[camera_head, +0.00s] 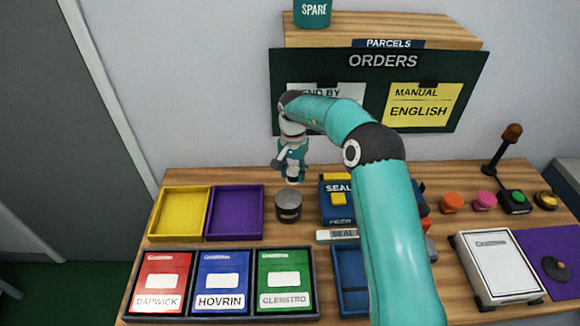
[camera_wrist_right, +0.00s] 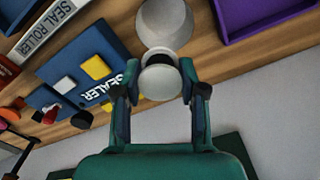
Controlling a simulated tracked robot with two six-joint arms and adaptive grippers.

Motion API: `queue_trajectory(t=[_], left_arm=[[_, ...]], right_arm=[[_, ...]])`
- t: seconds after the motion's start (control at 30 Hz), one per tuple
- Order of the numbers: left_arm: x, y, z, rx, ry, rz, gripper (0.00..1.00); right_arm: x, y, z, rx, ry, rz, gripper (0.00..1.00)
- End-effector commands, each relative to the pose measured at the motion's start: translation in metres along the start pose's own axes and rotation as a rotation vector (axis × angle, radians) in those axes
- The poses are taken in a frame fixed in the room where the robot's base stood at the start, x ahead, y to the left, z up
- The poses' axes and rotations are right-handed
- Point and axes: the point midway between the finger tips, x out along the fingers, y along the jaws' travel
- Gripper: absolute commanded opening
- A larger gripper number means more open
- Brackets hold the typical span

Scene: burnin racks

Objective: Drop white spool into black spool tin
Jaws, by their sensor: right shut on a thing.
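My right gripper (camera_head: 292,172) hangs over the table with its fingers down, just above and behind a round grey tin. In the right wrist view, its two fingers (camera_wrist_right: 160,95) are closed around a white spool (camera_wrist_right: 158,82). The spool shows as a small pale end (camera_head: 293,182) under the fingers in the head view. The grey tin (camera_head: 288,212) has a dark band whose lettering I cannot read. It stands upright, apart from the spool. A pale round shape (camera_wrist_right: 165,25) beyond the spool in the wrist view appears to be this tin. My left gripper is out of view.
A yellow tray (camera_head: 180,236) and a purple tray (camera_head: 234,236) stand left of the tin. A blue sealer (camera_head: 337,188) stands close on its right. Red, blue and green boxes lie in front. The orders board (camera_head: 375,75) is behind the arm.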

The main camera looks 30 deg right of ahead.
Motion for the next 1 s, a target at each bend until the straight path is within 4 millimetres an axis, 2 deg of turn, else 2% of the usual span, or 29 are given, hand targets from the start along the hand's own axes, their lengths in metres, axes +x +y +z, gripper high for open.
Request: queue_trajectory(t=[0.1, 0.3, 0.63, 0.67, 0.8, 0.83, 1.0], left_arm=[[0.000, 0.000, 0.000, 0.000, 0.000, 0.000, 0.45], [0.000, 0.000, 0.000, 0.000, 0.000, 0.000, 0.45], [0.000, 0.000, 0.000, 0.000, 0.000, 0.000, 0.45], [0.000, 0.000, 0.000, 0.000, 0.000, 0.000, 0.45], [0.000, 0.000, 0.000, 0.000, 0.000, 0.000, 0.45], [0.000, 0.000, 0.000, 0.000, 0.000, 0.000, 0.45], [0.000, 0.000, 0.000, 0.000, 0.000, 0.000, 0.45]], right_arm=[[0.015, 0.001, 0.000, 0.000, -0.001, 0.002, 0.12], [0.029, 0.000, 0.000, -0.001, 0.000, 0.001, 0.12], [0.032, 0.000, 0.000, -0.002, 0.000, 0.000, 0.12], [0.032, 0.000, 0.000, -0.002, 0.000, 0.000, 0.42], [0.032, 0.000, 0.000, -0.002, 0.000, 0.000, 0.66], [0.032, -0.001, 0.000, -0.002, 0.000, 0.000, 0.70], [0.032, -0.001, 0.001, -0.002, 0.000, 0.000, 0.70]])
